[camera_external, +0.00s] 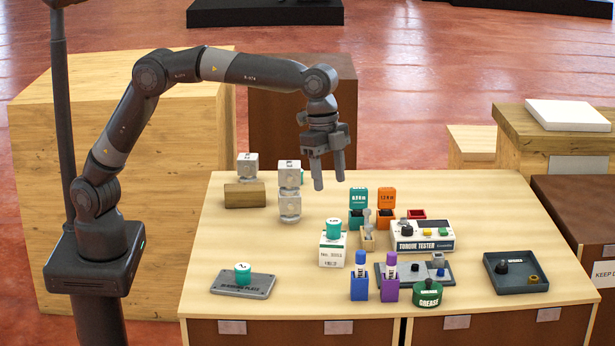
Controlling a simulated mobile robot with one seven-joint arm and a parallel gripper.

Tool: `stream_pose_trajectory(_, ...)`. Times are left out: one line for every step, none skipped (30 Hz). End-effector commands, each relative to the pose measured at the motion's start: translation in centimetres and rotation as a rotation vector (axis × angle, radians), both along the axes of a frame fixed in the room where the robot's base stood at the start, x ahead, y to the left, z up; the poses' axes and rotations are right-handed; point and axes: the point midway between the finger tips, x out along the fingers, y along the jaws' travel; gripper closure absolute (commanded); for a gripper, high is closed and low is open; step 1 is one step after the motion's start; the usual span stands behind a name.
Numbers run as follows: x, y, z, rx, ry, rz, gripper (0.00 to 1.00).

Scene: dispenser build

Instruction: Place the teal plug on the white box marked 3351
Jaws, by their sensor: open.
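A white box (332,252) with a small printed number, which I cannot read surely, stands near the middle of the table. A teal plug (333,229) sits upright on top of it. Another teal cylinder (243,274) stands on a dark grey plate (258,288) at the front left. My gripper (329,183) is open and empty, pointing down above the table. In the picture it is above the white box and apart from the teal plug.
White cubes are stacked (289,192) left of my gripper, with something teal partly hidden behind. A wooden block (244,196) carries another cube. A torque tester (422,236), blue and purple holders and a dark tray (516,286) are right. The front middle-left is clear.

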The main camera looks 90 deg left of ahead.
Motion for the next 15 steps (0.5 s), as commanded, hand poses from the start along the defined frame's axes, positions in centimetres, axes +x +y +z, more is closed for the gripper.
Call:
stream_pose_trajectory(0.0, 0.0, 0.3, 0.000, 0.000, 0.000, 0.46)
stream_pose_trajectory(-0.1, 0.1, 0.5, 0.000, 0.000, 0.000, 0.46)
stream_pose_trajectory(-0.1, 0.1, 0.6, 0.001, 0.001, 0.000, 0.46)
stream_pose_trajectory(-0.1, 0.1, 0.6, 0.001, 0.001, 0.000, 0.46)
stream_pose_trajectory(-0.1, 0.1, 0.7, 0.001, 0.001, 0.000, 0.46)
stream_pose_trajectory(-0.2, 0.2, 0.8, 0.000, 0.000, 0.002, 0.46)
stream_pose_trajectory(-0.3, 0.4, 0.9, -0.001, -0.001, 0.006, 0.46)
stream_pose_trajectory(-0.4, 0.7, 1.1, -0.003, -0.004, 0.011, 0.46)
stream_pose_trajectory(-0.8, 1.2, 1.5, -0.006, -0.008, 0.022, 0.46)
stream_pose_trajectory(-1.1, 1.7, 1.8, -0.008, -0.012, 0.033, 0.46)
stream_pose_trajectory(-1.5, 2.3, 2.2, -0.011, -0.017, 0.046, 0.46)
stream_pose_trajectory(-2.2, 3.3, 2.8, -0.016, -0.023, 0.068, 0.46)
stream_pose_trajectory(-2.8, 4.2, 3.3, -0.021, -0.030, 0.087, 0.46)
stream_pose_trajectory(-3.5, 5.0, 3.8, -0.026, -0.036, 0.105, 0.46)
stream_pose_trajectory(-4.6, 6.3, 4.4, -0.032, -0.044, 0.135, 0.46)
